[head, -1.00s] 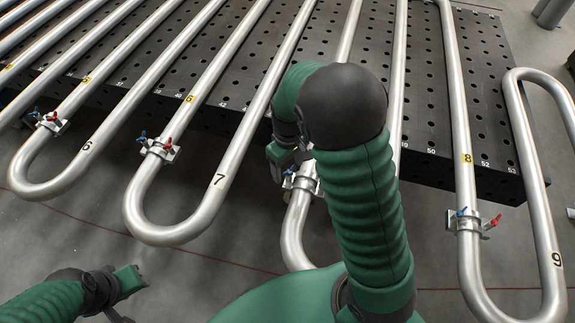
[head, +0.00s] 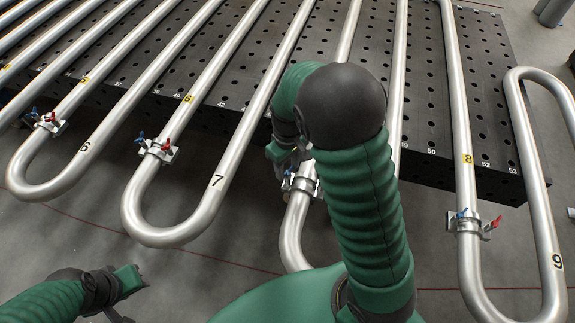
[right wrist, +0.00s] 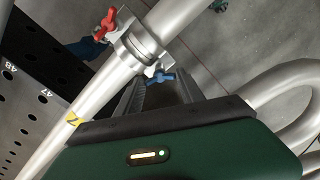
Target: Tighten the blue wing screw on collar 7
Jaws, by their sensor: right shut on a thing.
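Collar 7 (right wrist: 140,50) is a silver clamp around a steel pipe in the right wrist view, near a yellow tag (right wrist: 74,119) marked 7. Its blue wing screw (right wrist: 161,77) is on the side facing my right gripper (right wrist: 155,85). The jaws are shut on this screw. A red wing screw (right wrist: 109,20) is on the collar's far side. In the head view, collar 7 (head: 302,184) is partly hidden by my right arm, and the jaw tips are hard to make out. My left gripper (head: 130,282) is at lower left, away from the pipes; its fingers do not show clearly.
Other collars with red and blue screws stand on neighbouring bends, including one at left (head: 158,150) and collar 8 (head: 468,222). A black perforated table (head: 430,100) lies under the pipes. Grey floor (head: 230,270) is open below the bends.

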